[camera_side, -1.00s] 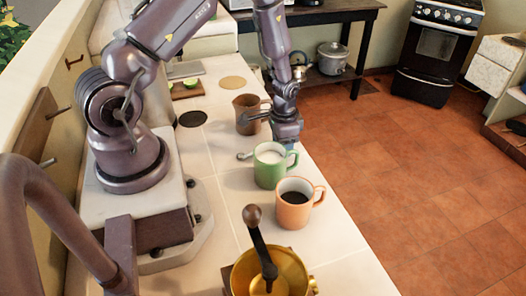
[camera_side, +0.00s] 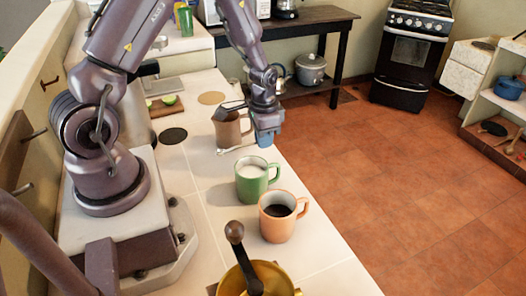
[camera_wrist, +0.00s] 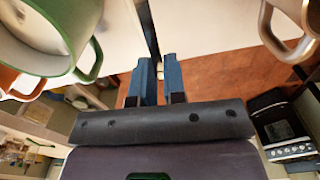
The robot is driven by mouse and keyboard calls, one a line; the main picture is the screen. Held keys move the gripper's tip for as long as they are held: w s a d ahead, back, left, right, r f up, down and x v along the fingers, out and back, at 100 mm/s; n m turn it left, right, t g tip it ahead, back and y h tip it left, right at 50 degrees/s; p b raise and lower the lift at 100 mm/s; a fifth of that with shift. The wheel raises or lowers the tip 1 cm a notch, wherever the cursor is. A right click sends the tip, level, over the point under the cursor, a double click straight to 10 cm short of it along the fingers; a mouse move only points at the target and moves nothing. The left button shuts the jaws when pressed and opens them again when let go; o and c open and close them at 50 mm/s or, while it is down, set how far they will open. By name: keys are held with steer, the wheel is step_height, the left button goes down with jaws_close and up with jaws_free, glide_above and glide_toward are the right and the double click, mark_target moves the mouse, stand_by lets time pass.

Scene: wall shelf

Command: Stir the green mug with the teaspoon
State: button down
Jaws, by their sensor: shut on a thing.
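The green mug (camera_side: 252,187) stands upright on the tiled counter with white liquid inside. Its rim and handle also show large at the upper left of the wrist view (camera_wrist: 88,66). My gripper (camera_side: 266,140) points down, above and behind the mug in the side view, apart from it. It is shut on the teaspoon (camera_side: 222,151), a small metal spoon stretching left from the fingertips, behind the mug. In the wrist view my blue fingertips (camera_wrist: 160,68) are close together with a narrow gap; the spoon is hardly visible there.
An orange mug (camera_side: 275,225) of dark liquid stands close in front of the green mug. A brown pitcher (camera_side: 228,128) stands just behind, near my gripper. A brass grinder (camera_side: 265,278) is nearest. The counter's right edge drops to the floor.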

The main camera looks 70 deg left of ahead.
step_height(320, 180, up, 3)
steer(key=shift+f, duration=0.15)
steer(key=w+a+r+n+t, duration=0.2)
steer(key=a+t, duration=0.4)
steer(key=t, duration=0.1)
steer(key=s+d+r+m+t+h, duration=0.2)
steer(key=s+d+r+m+h, duration=0.7)
steer(key=d+r+m+h, duration=0.3)
step_height(320, 180, up, 2)
steer(key=shift+s+d+t+h, duration=0.15)
steer(key=shift+d+t+h, duration=0.15)
steer(key=shift+d+h, duration=0.6)
